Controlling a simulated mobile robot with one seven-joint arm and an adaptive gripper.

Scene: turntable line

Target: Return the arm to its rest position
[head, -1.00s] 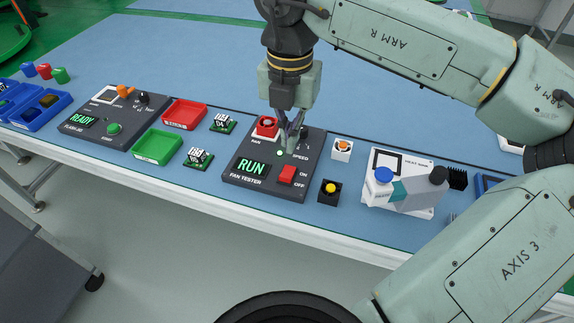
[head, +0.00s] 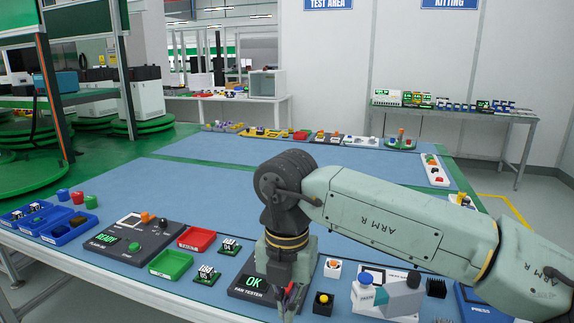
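My green-grey arm (head: 400,224) reaches in from the right across the blue table, its wrist bent down. My gripper (head: 287,303) points down over the fan tester (head: 238,290), near the bottom edge of the view. The tester is a dark box whose screen (head: 254,283) reads OK in green.
Left of the tester stand small boards (head: 207,276), a green tray (head: 170,263), a red tray (head: 196,239) and the flash station (head: 125,241).

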